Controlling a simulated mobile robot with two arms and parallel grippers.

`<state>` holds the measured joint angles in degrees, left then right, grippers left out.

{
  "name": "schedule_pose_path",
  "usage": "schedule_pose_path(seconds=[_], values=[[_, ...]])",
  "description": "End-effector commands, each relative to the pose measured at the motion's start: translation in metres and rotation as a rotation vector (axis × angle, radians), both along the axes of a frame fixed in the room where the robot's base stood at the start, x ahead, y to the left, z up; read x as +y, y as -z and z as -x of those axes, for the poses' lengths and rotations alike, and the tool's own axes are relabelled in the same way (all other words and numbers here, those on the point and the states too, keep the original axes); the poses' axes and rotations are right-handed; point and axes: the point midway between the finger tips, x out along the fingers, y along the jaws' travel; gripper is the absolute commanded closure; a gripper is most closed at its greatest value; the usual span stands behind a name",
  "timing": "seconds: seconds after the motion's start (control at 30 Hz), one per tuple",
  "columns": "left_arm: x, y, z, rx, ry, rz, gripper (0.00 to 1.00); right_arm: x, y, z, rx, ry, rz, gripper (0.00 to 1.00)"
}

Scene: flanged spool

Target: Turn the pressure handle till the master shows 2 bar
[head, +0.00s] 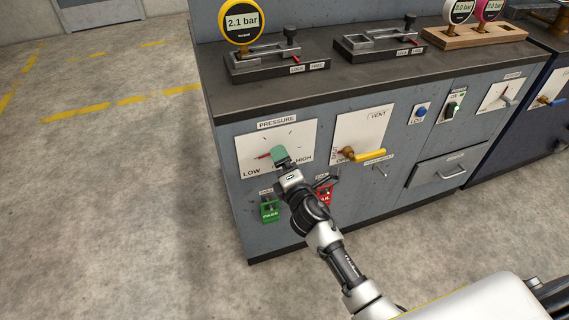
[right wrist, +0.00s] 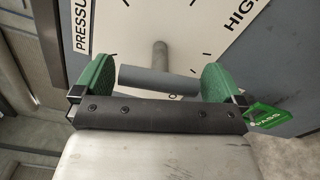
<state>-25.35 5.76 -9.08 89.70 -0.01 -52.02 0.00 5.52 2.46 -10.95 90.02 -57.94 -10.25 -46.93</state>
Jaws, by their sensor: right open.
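The master gauge (head: 241,22) has a yellow rim and shows 2.1 bar, at the left of the bench top. The white PRESSURE dial plate (head: 247,146) is on the cabinet front, marked LOW and HIGH, with a red pointer (head: 263,156) toward LOW. In the right wrist view the grey pressure handle (right wrist: 158,81) is a round bar on a stem, lying across between my green fingers. My right gripper (right wrist: 159,74) is open around it, and in the head view it (head: 281,156) covers most of the handle. My left gripper is not in view.
Right of the dial is the VENT valve with a yellow lever (head: 369,155). Below hang a green PASS tag (head: 270,211) and a red FAIL tag (head: 324,195). Gauges showing 0.0 bar (head: 461,10) stand at the back right. The floor at left is clear.

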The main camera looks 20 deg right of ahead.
Motion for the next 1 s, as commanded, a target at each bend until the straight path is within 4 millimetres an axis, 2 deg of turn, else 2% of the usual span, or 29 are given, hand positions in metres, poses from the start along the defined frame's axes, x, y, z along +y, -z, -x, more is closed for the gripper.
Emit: schedule_pose_path(seconds=[0.3,0.5,0.7,1.0], values=[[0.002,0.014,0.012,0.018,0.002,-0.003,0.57,-0.002,0.003,0.06,0.006,0.0,0.0,0.0],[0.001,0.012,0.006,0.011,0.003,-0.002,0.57,-0.003,0.002,0.091,0.004,-0.001,-0.001,0.0],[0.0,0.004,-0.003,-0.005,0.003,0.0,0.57,-0.003,0.001,0.103,0.002,0.001,0.0,0.0],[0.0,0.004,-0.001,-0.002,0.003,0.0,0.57,-0.003,0.0,0.103,0.001,-0.001,0.0,0.0]])
